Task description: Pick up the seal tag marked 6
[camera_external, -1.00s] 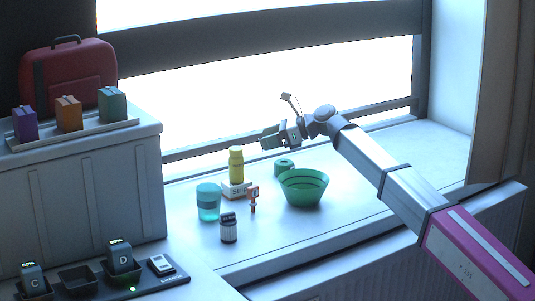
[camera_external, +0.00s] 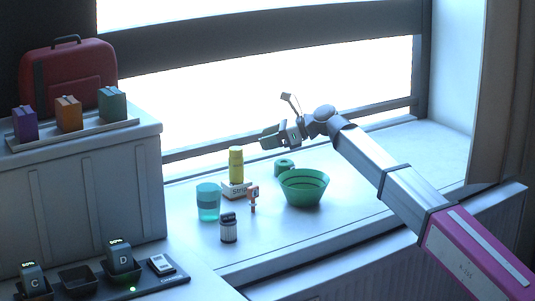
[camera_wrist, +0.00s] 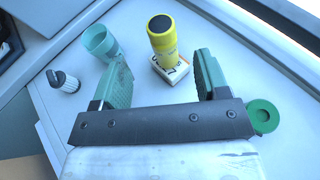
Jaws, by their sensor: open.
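A small orange-red and white item (camera_external: 253,197) stands on the sill between the white box and the green bowl in the outside view; it may be the seal tag, but I cannot read a 6 on it. I cannot make it out in the wrist view. My gripper (camera_external: 276,137) is open and empty, raised above the sill, behind and above that item. In the wrist view my gripper (camera_wrist: 163,68) has its two green fingers spread, with the yellow bottle (camera_wrist: 162,38) seen between them.
The yellow bottle (camera_external: 236,165) stands on a white box (camera_external: 234,190). Around it are a teal cup (camera_external: 208,202), a dark-topped canister (camera_external: 228,228), a green bowl (camera_external: 304,188) and a green roll (camera_external: 283,167). The right part of the sill (camera_external: 425,150) is clear.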

